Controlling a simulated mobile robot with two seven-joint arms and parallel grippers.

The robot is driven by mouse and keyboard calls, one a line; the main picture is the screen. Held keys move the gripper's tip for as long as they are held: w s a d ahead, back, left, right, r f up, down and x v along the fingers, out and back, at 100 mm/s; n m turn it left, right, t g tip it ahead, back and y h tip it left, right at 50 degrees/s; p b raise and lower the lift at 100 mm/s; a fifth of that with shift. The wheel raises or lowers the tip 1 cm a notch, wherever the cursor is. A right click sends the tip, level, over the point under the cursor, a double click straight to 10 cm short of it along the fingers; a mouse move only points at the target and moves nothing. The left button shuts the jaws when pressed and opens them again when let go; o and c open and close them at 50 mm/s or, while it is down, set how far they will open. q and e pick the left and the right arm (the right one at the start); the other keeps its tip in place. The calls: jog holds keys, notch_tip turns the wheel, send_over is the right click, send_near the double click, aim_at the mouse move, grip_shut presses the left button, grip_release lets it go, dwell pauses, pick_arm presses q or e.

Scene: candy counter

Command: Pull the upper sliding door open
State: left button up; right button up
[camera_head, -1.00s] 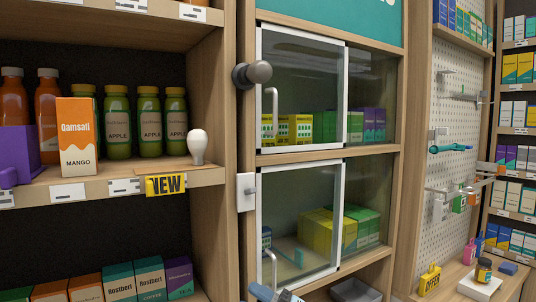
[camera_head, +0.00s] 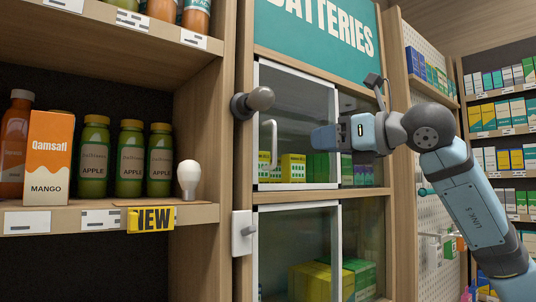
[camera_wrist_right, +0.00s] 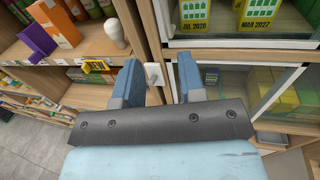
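The upper sliding door (camera_head: 300,186) is a white-framed glass panel over the left part of the upper cabinet bay. Its pale vertical handle (camera_head: 273,146) is near its left edge. My right gripper (camera_head: 318,138) is in front of the door glass, right of the handle and apart from it, with its fingers pointing left. In the right wrist view its two blue fingers (camera_wrist_right: 157,82) are spread with nothing between them. That view shows the door's bottom frame (camera_wrist_right: 240,44) beyond the fingers; the handle is not visible there. My left gripper is not in view.
A dark round knob (camera_head: 260,99) and a white switch-like box (camera_head: 242,233) sit on the wooden post left of the door. The lower sliding door (camera_head: 336,250) is below. A shelf with bottles and a white bulb (camera_head: 189,179) is at the left.

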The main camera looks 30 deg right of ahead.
aim_at(274, 164)
jog(key=shift+d+r+p+x, duration=0.15)
jog(key=shift+p+x, duration=0.35)
jog(key=shift+x, duration=1.7)
jog(key=shift+d+r+p+x, duration=0.1)
jog(key=shift+p+x, duration=0.45)
jog(key=shift+x, duration=1.65)
jog(key=shift+d+r+p+x, duration=0.15)
jog(key=shift+p+x, duration=0.35)
jog(key=shift+x, duration=1.65)
jog(key=shift+w, duration=0.15)
grip_shut()
